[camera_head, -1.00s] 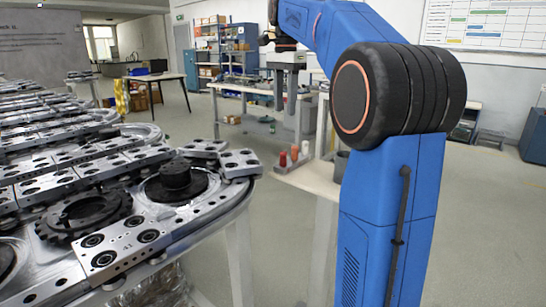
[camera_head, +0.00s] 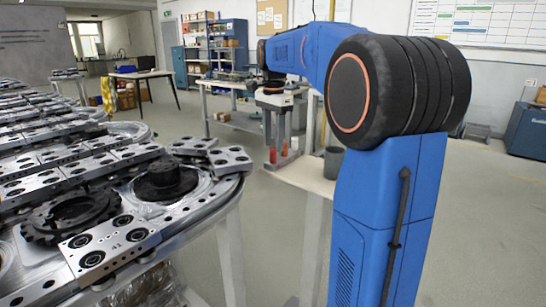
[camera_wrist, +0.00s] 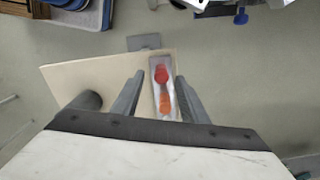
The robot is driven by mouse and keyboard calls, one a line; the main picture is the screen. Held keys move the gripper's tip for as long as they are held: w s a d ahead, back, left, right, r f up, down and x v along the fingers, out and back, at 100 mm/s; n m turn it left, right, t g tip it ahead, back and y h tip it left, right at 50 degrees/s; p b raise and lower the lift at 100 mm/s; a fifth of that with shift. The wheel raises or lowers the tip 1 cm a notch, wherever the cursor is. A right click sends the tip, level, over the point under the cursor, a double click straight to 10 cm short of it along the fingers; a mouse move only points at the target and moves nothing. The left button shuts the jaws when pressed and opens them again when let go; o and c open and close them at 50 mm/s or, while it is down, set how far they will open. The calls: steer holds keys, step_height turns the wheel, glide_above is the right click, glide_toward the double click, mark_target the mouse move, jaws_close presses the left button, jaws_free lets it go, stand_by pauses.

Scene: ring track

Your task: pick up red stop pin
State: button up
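The red stop pin (camera_wrist: 161,73) stands in a grey holder (camera_wrist: 155,90) on a small pale table (camera_wrist: 75,66), with an orange-red pin (camera_wrist: 167,103) beside it in the wrist view. In the head view the red pin (camera_head: 272,155) shows low between my gripper's fingers. My gripper (camera_head: 278,142) points down over the holder, fingers apart. In the wrist view my gripper (camera_wrist: 160,76) is open, with one finger on each side of the holder and the red pin between the tips. I cannot tell whether the fingers touch anything.
A dark grey cup (camera_head: 333,162) stands on the small table to the right of the holder; it also shows in the wrist view (camera_wrist: 89,100), left of my fingers. The metal ring track (camera_head: 120,215) fills the left side. Open floor lies at the right.

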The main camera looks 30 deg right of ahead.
mark_target(273, 148)
steer(key=shift+w+f, duration=0.1)
steer(key=shift+f, duration=2.2)
steer(key=shift+a, duration=0.1)
jaws_close()
